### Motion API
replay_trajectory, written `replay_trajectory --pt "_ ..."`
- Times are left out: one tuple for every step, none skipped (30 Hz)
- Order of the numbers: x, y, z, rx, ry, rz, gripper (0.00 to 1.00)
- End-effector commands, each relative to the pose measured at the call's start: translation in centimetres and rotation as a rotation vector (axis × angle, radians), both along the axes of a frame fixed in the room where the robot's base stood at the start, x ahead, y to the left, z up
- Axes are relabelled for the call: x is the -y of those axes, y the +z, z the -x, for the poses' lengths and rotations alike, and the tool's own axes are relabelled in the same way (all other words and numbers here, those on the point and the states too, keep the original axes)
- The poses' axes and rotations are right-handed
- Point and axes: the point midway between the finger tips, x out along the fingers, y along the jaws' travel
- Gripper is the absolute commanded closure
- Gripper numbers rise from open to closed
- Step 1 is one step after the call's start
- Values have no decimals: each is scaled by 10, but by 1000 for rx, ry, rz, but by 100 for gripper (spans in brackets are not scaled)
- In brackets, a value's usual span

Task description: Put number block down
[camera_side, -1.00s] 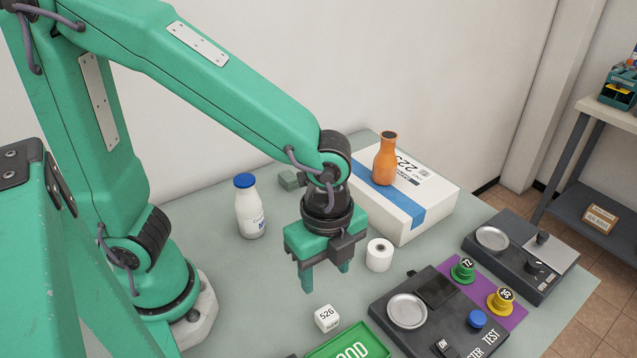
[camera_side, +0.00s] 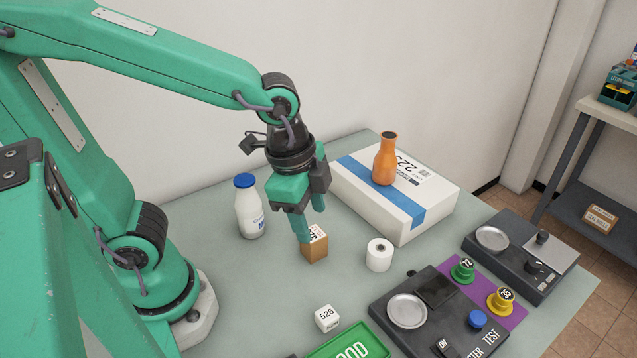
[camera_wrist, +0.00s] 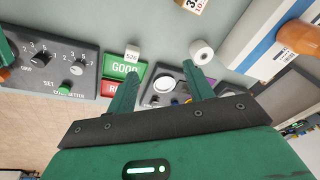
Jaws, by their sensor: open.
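A small white block marked 526 (camera_side: 327,318) rests on the table at the back edge of the green GOOD tray (camera_side: 352,344). In the wrist view the block (camera_wrist: 132,53) shows against the GOOD tray (camera_wrist: 121,69), beyond my fingertips. My gripper (camera_side: 311,222) is open and raised, farther back than the white block and apart from it. Its fingers also show in the wrist view (camera_wrist: 160,74), with nothing held between them. A small brown box with a printed label (camera_side: 315,250) stands by the fingers in the side view; whether they touch is unclear.
A white roll (camera_side: 379,255) stands right of the brown box. A white bottle with a blue cap (camera_side: 250,212) is at left. An orange bottle (camera_side: 385,160) stands on a large white parcel (camera_side: 420,205). A dark tester (camera_side: 440,305) fills the front right.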

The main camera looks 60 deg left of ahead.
Motion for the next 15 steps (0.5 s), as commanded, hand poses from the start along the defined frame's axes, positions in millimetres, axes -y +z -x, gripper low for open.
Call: replay_trajectory --pt "-13 9 0 31 100 24 48" --pt "-20 13 0 45 157 37 48" --pt "-29 18 1 64 230 55 48" --pt "-36 22 1 79 287 69 48" --pt "-42 26 2 93 343 83 48" --pt "-51 31 4 113 418 102 48" --pt "-57 34 5 128 472 116 48" --pt "-63 37 7 142 524 131 48" --pt "-70 42 9 162 590 149 48" --pt "-75 44 11 175 637 162 48" --pt "-80 46 13 187 682 175 48" --pt "-85 49 15 202 734 190 48" --pt "-89 51 17 212 770 201 48" --pt "-92 53 18 221 802 211 48" --pt "-96 55 20 232 837 222 48"
